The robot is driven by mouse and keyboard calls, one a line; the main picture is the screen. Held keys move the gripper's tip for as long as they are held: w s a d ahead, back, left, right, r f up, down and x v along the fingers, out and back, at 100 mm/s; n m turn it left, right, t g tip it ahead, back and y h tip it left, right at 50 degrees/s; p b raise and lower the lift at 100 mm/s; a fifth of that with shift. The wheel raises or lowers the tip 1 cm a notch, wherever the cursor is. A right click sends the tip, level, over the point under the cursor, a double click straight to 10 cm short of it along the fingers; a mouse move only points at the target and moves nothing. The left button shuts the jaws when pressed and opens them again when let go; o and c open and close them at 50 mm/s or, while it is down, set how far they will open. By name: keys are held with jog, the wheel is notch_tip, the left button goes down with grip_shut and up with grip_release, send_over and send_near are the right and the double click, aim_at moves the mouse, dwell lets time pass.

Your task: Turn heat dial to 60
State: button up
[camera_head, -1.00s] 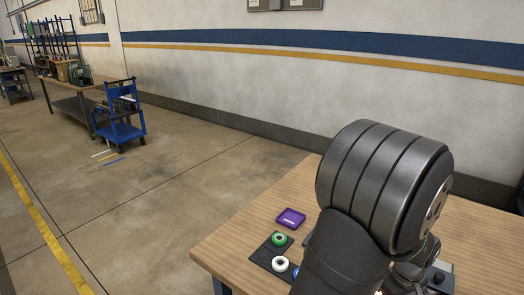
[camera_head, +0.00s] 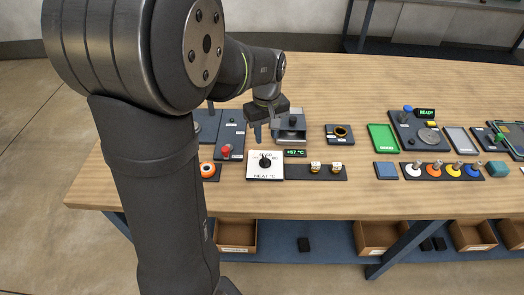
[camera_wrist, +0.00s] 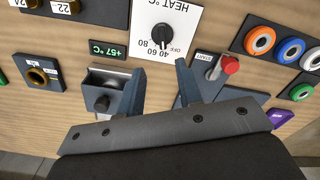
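The heat dial is a black round knob (camera_head: 265,161) on a white plate (camera_head: 265,173) marked HEAT °C, near the table's front edge in the head view. The wrist view shows the knob (camera_wrist: 162,34) at the top, with OFF, 40, 60 and 80 around it; I cannot tell exactly where its pointer stands. A small display (camera_head: 295,153) beside the plate reads +57 °C in green. My gripper (camera_head: 265,130) is behind the dial in the head view, apart from it. In the wrist view my gripper (camera_wrist: 158,72) is open and empty, its fingers pointing toward the dial's plate.
A red-knobbed lever (camera_wrist: 229,64) and a grey box with a dark knob (camera_wrist: 108,92) flank the fingers. An orange ring (camera_head: 207,168) lies left of the dial; a dark panel with two white-and-gold pieces (camera_head: 325,167) lies right. The wooden table's back is clear.

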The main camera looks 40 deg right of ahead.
aim_at(265, 158)
notch_tip(265, 158, up, 9)
jog(key=m, duration=0.5)
jog(key=f, duration=1.7)
jog(key=shift+s+a+f, duration=0.2)
jog(key=shift+a+f, duration=0.1)
jog(key=shift+a, duration=0.05)
